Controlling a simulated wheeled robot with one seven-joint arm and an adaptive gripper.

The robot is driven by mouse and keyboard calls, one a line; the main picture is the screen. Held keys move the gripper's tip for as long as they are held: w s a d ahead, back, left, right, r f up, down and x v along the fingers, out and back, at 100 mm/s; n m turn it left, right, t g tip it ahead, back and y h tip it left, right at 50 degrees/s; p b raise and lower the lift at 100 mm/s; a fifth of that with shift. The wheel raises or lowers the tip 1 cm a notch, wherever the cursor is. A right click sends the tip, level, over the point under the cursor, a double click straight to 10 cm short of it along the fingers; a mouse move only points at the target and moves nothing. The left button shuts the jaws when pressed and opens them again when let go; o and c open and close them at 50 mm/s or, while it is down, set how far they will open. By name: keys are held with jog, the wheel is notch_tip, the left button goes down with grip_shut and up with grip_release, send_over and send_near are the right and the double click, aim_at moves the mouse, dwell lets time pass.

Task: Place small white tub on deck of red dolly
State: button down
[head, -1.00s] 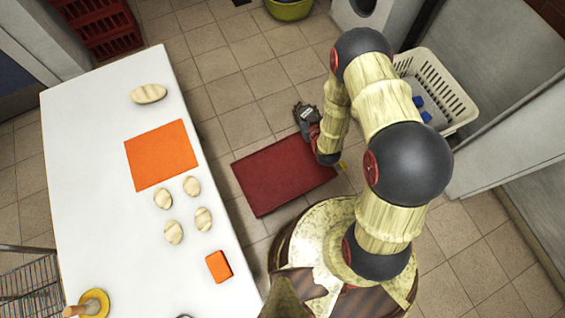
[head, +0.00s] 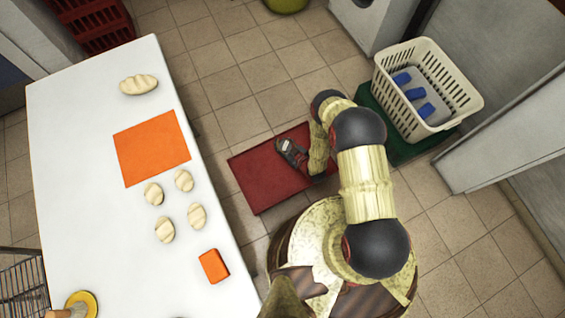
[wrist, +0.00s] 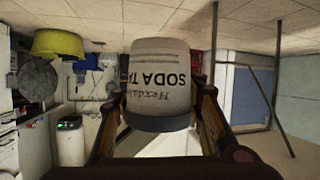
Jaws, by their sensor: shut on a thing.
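The small white tub (wrist: 161,75) is between the two fingers of my gripper (wrist: 163,108) in the wrist view. It has dark printed lettering and a grey band at its lower end in that picture. My gripper is shut on it. In the head view my gripper (head: 289,150) is over the upper right part of the red dolly (head: 258,182). The dolly's flat red deck lies low on the floor, and its visible part is bare. In the head view I cannot make out the tub clearly, nor tell whether it touches the deck.
A white table (head: 75,170) stands left of the dolly, with an orange mat (head: 152,148), pale loaf-like lumps and an orange block (head: 214,266). A cream basket (head: 455,88) sits on a green base (head: 399,150) at right. Tiled floor is clear beyond the dolly.

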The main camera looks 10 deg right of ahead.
jog(key=s+a+f+n+y+b, duration=0.1)
jog(key=s+a+f, duration=0.1)
jog(key=s+f, duration=0.5)
jog(key=shift+g, duration=0.3)
jog(key=w+d+f+b, duration=0.2)
jog(key=w+d+f, duration=0.1)
jog(key=f, duration=0.1)
jog(key=w+d+f+b, duration=0.2)
jog(key=w+d+f, duration=0.1)
jog(key=w+f, duration=0.1)
jog(key=w+d+f+b, duration=0.3)
jog(key=w+f, duration=0.1)
jog(key=shift+w, duration=0.2)
jog(key=shift+w+d+f+b, duration=0.15)
jog(key=shift+f+b, duration=0.35)
jog(key=shift+f, duration=0.45)
jog(key=shift+w+d+f+b, duration=0.1)
jog(key=shift+f+b, duration=0.35)
jog(key=shift+f, duration=0.45)
jog(key=shift+f, duration=0.1)
jog(key=c, duration=1.1)
grip_release()
jog(key=shift+s, duration=0.1)
